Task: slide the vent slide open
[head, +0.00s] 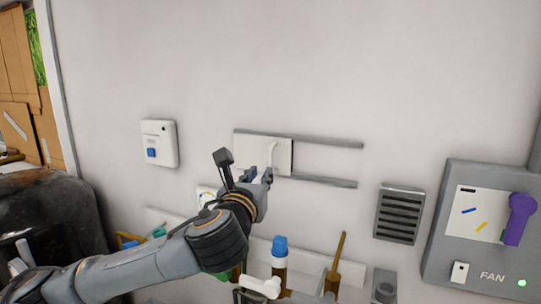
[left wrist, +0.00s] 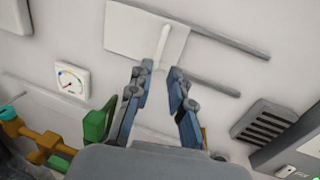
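The vent slide (head: 250,146) is a white plate between two grey rails (head: 325,143) on the wall. It sits at the left end of the rails, with bare wall between them to its right. A white upright handle (head: 274,152) stands near its right edge. My left gripper (head: 262,176) is just below the handle. In the left wrist view the slide (left wrist: 135,28) and handle (left wrist: 162,42) lie beyond my fingertips (left wrist: 162,70). The fingers are apart with nothing between them, and the handle lines up with the gap. My right gripper is out of view.
A grey louvred vent (head: 401,212) and a FAN panel (head: 475,220) with a purple lever are at the right. A white switch box (head: 159,143) is at the left.

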